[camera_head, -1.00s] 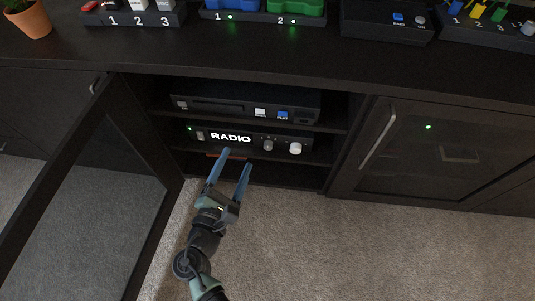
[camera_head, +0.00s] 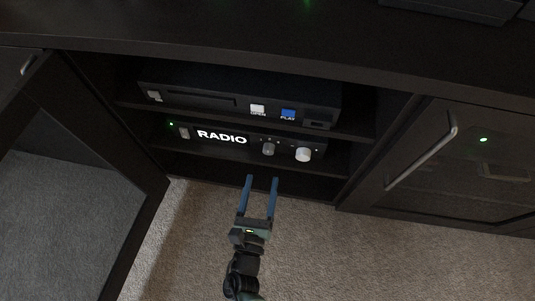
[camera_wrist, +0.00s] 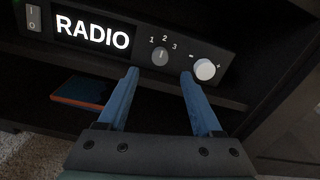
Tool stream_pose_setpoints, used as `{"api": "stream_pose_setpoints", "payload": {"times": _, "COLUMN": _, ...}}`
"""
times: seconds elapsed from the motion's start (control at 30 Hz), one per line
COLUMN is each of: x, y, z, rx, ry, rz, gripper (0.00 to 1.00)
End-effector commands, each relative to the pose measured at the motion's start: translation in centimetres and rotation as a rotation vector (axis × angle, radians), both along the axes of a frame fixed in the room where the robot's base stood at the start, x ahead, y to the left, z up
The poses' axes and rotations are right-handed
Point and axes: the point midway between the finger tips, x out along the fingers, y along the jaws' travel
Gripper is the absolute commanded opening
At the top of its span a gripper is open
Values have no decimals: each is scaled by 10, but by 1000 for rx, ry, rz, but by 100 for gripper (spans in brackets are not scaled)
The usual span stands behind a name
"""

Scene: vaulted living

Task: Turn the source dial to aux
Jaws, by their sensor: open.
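The receiver (camera_head: 205,146) sits on the lower shelf of the open cabinet, and its lit display (camera_wrist: 92,32) reads RADIO. The source dial (camera_head: 268,149) is a small grey knob right of the display. In the wrist view the dial (camera_wrist: 160,57) has marks 1, 2 and 3 around it; its pointer is too small to read surely. A larger white knob (camera_wrist: 204,69) with minus and plus marks is to its right. My gripper (camera_head: 262,178) is open and empty in front of the receiver. In the wrist view its fingertips (camera_wrist: 159,73) lie either side of the dial, apparently short of it.
A disc player (camera_head: 210,101) with open and play buttons is on the shelf above. The glass door (camera_head: 75,200) stands open at left; a closed door with a handle (camera_head: 425,155) is at right. An orange-edged blue book (camera_wrist: 82,93) lies below the receiver.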

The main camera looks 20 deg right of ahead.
Motion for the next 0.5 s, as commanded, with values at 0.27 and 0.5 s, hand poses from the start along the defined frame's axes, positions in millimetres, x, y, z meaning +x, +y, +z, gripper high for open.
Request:
{"api": "stream_pose_setpoints", "payload": {"times": 0.27, "x": 47, "y": -33, "z": -3, "rx": 1, "ry": -4, "rz": -4, "gripper": 67}}
{"api": "stream_pose_setpoints", "payload": {"times": 0.5, "x": 67, "y": -46, "z": -1, "rx": 2, "ry": -3, "rz": -2, "gripper": 67}}
